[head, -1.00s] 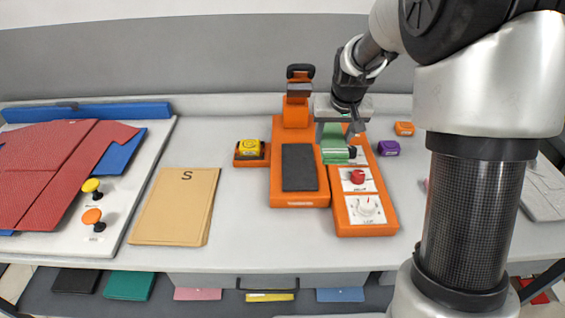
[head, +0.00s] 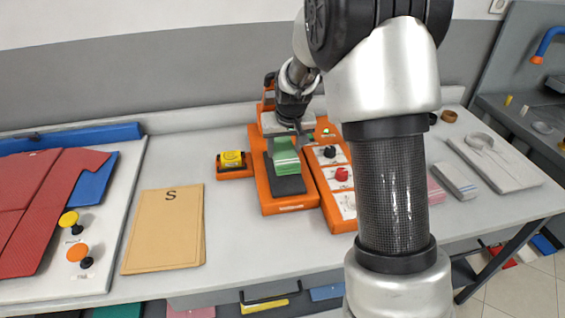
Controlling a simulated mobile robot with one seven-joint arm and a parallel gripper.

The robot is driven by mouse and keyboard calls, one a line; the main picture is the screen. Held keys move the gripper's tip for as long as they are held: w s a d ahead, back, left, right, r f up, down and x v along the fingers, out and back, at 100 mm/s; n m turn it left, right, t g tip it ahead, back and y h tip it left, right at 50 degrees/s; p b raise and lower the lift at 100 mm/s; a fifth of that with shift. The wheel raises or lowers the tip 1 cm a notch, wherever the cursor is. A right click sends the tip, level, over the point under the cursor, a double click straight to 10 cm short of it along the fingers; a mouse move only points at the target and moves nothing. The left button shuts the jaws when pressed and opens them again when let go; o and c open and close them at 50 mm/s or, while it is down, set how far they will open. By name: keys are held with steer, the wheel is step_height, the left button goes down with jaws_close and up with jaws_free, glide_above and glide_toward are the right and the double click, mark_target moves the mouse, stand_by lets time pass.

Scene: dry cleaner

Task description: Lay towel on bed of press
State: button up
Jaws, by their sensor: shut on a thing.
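The press (head: 284,207) is orange with a dark grey flat bed (head: 291,186). Its upper part is raised at the back and partly hidden by my arm. My gripper (head: 298,134) is shut on the green towel (head: 286,162), which has pale stripes. The towel is over the back part of the bed, with the front part of the bed bare. I cannot tell whether the towel touches the bed.
An orange control panel (head: 337,205) with knobs and a green light stands right of the press. A yellow item in an orange holder (head: 233,161) is to its left. A tan folder (head: 166,229) and a board with a red garment (head: 35,205) lie further left.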

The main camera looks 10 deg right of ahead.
steer(key=shift+f, duration=2.4)
steer(key=shift+f, duration=0.15)
steer(key=o, duration=1.1)
steer(key=shift+c, duration=0.2)
